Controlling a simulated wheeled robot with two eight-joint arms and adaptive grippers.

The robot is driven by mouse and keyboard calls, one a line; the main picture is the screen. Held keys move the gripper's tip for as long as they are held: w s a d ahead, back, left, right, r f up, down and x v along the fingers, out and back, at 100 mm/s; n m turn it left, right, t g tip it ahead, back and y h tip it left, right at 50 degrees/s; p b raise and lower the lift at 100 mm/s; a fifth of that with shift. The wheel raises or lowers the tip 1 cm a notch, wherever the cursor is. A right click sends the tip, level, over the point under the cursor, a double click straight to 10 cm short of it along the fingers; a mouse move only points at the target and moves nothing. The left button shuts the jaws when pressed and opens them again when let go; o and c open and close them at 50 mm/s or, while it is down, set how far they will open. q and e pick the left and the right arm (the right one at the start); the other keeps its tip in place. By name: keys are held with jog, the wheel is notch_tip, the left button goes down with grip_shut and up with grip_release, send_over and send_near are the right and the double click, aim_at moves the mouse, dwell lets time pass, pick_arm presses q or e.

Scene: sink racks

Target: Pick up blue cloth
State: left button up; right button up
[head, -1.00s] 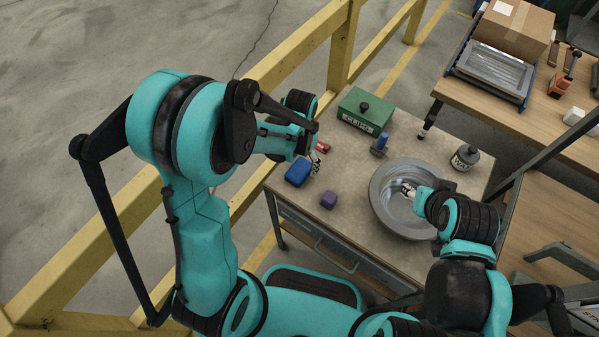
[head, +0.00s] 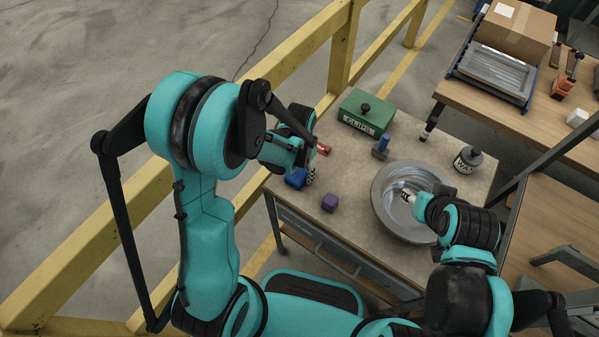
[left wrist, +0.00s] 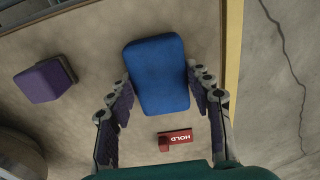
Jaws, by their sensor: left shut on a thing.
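The blue cloth (head: 296,178) is a thick folded block at the left side of the bench top. In the left wrist view the blue cloth (left wrist: 158,76) lies between my two left fingers. My left gripper (head: 309,177) is at the cloth in the head view, and its fingers (left wrist: 161,100) are closed against the cloth's sides in the left wrist view. Whether the cloth touches the bench cannot be told. My right gripper (head: 408,196) is over the round metal basin (head: 386,222), and its fingertips are small and partly hidden.
A yellow rail (head: 290,62) runs along the bench's left side.

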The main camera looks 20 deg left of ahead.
aim_at(300, 171)
pick_arm(q)
jog(key=shift+r, duration=0.1)
notch_tip(300, 171, up, 5)
jog(key=shift+f+p, duration=0.2)
jog(key=shift+p, duration=0.95)
jog(key=d+r+p, duration=0.1)
jog(key=d+r, duration=0.1)
jog(key=d, duration=0.2)
jog(key=w+d+r, duration=0.1)
jog(key=d+r, duration=0.1)
jog(key=d, duration=0.1)
jog(key=d+r+p, duration=0.1)
jog(key=d+r, duration=0.1)
jog(key=d, duration=0.2)
jog(key=shift+w+d+r+p, duration=0.1)
jog(key=shift+w+d+p, duration=0.2)
jog(key=shift+w+p, duration=0.05)
